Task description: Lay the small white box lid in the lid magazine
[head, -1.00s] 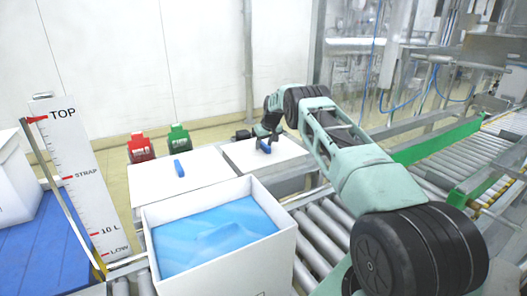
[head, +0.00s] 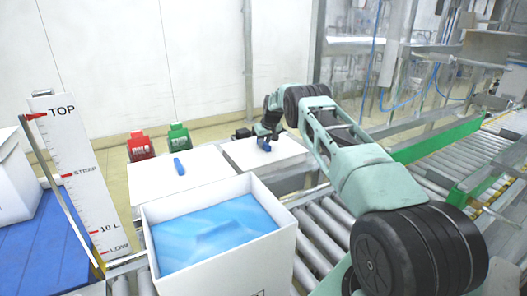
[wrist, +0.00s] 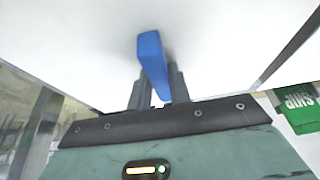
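Two flat white lids with blue bar handles show in the head view. The left lid (head: 150,187) lies flat, with no gripper at it. The right lid (head: 287,153) lies level beyond the carton, with my gripper (head: 264,140) at its handle. In the wrist view the blue handle (wrist: 152,55) stands between the two fingertips of my gripper (wrist: 159,80), which appear to press on both its sides. The lid's white underlying face (wrist: 230,40) fills the upper picture. The support under the right lid is mostly hidden, so I cannot tell how it rests.
An open white carton (head: 215,260) with a blue liner stands on the roller conveyor (head: 322,235) in front. A marked gauge board (head: 85,170) stands left, beside a blue surface (head: 45,250). Red (head: 140,147) and green (head: 178,136) tagged items stand behind the left lid.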

